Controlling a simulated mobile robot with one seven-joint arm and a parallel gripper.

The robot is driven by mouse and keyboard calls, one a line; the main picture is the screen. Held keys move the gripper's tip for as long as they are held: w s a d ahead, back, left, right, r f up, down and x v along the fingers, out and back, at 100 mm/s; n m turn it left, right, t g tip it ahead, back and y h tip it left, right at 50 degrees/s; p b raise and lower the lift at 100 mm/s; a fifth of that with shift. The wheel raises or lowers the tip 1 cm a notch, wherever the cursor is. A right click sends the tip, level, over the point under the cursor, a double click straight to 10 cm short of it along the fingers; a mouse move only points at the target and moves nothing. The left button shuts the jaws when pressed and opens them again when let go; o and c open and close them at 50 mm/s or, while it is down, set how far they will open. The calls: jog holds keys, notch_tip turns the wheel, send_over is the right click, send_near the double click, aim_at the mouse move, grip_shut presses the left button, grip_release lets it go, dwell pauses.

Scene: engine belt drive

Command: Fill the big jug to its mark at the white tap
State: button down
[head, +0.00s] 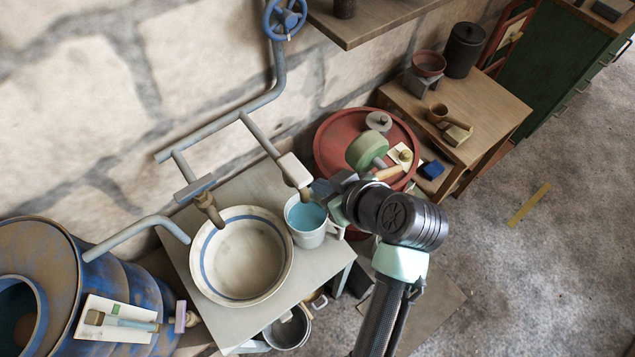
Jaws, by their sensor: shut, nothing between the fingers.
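A white jug (303,238) stands upright on the light table, to the right of a wide basin. Blue water shows inside it, below the rim; I cannot make out a mark. Its handle points right. The white tap (291,168), a pale block on the end of a pipe, is just above the jug, with a brown spout hanging over the jug's mouth. My gripper (320,188) is shut and empty beside the tap's right side, above the jug's back edge. I cannot tell whether its fingertips touch the tap.
A white basin with a blue band (240,284) fills the table's left part, under a second, grey-brown tap (196,188). A red drum (335,142) with loose items on top is right behind the jug. A metal pot (288,330) sits low in front. Open floor lies right.

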jog(key=v, duration=0.4)
jog(key=f+b+v, duration=0.1)
jog(key=shift+s+d+r, duration=0.35)
jog(key=shift+s+d, duration=0.1)
jog(key=shift+s, duration=0.15)
jog(key=shift+r, duration=0.1)
